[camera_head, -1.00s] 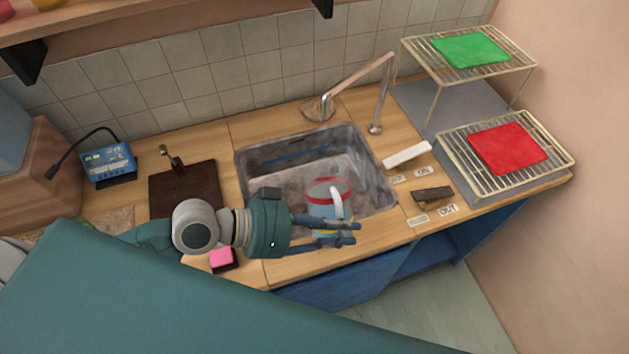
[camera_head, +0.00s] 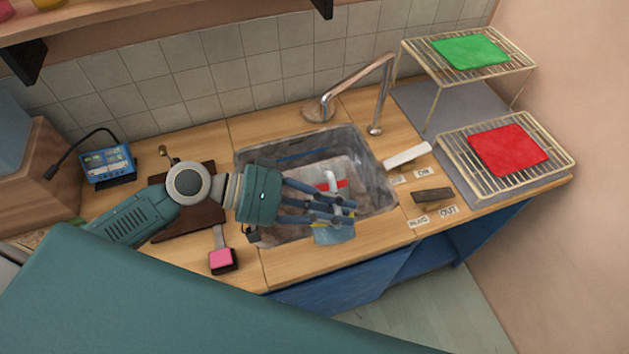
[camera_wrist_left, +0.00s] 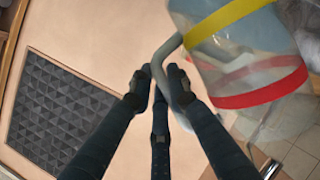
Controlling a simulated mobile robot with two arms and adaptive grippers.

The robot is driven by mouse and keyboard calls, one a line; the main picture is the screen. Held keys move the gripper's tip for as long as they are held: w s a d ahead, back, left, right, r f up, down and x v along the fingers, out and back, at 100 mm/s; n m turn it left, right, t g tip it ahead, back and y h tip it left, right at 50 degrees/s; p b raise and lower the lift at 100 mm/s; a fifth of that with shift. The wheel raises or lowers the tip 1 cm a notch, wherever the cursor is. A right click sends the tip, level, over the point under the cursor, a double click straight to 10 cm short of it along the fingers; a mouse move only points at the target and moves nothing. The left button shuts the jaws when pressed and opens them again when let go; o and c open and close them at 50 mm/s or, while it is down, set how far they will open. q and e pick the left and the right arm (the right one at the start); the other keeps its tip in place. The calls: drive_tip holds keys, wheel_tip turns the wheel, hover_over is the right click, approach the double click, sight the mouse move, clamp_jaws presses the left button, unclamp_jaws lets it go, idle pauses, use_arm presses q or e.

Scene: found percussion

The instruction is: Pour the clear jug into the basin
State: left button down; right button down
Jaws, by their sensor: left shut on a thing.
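My left gripper (camera_head: 335,207) is shut on the grey handle of the clear jug (camera_head: 334,236), above the front part of the basin (camera_head: 372,160). In the head view my fingers cover much of the jug, but a red band and a bluish end show. In the left wrist view the see-through jug (camera_wrist_left: 240,55) has a yellow band and a red band. My left fingers (camera_wrist_left: 160,85) close around its handle there. The jug looks tilted. I cannot tell whether liquid is leaving it. My right gripper is not in view.
A bent metal tap (camera_head: 350,88) stands behind the basin. A white bar (camera_head: 407,155) and a dark block (camera_head: 432,195) lie to its right. Wire racks hold a green mat (camera_head: 470,51) and a red mat (camera_head: 508,150). A pink-topped block (camera_head: 221,259) lies front left.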

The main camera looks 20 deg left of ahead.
use_arm(q)
drive_tip(key=shift+w+a+f, duration=0.1)
drive_tip(key=shift+w, duration=0.1)
drive_tip(key=shift+w+a+n+b, duration=0.2)
drive_tip(key=shift+w+n+b, duration=0.1)
drive_tip(key=shift+b, duration=0.1)
drive_tip(key=shift+f, duration=0.1)
